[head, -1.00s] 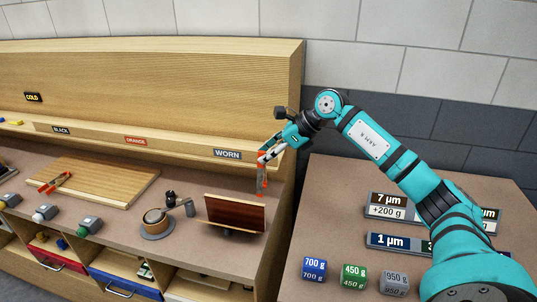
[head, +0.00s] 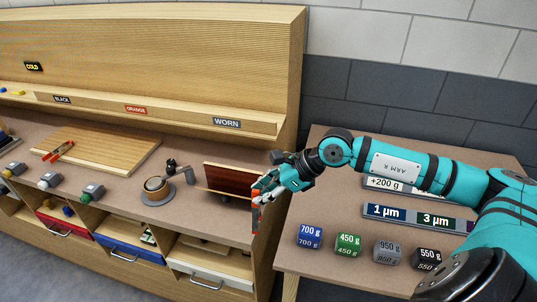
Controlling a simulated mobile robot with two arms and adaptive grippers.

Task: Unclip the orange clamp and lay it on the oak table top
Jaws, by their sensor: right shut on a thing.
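My right gripper (head: 264,196) is at the right end of the workbench, close beside a dark reddish-brown panel (head: 234,180). It is shut on an orange clamp (head: 256,217), which hangs down at the bench's right edge and is partly hidden by the fingers. I cannot tell whether the clamp touches the panel or bench. The pale oak top (head: 112,150) lies flat on the left of the bench. Another orange-red clamp (head: 58,152) lies near its left end. My left gripper is not in view.
A shelf with BLACK, ORANGE and WORN labels (head: 227,122) runs behind. A side table on the right holds weight cubes (head: 348,243).

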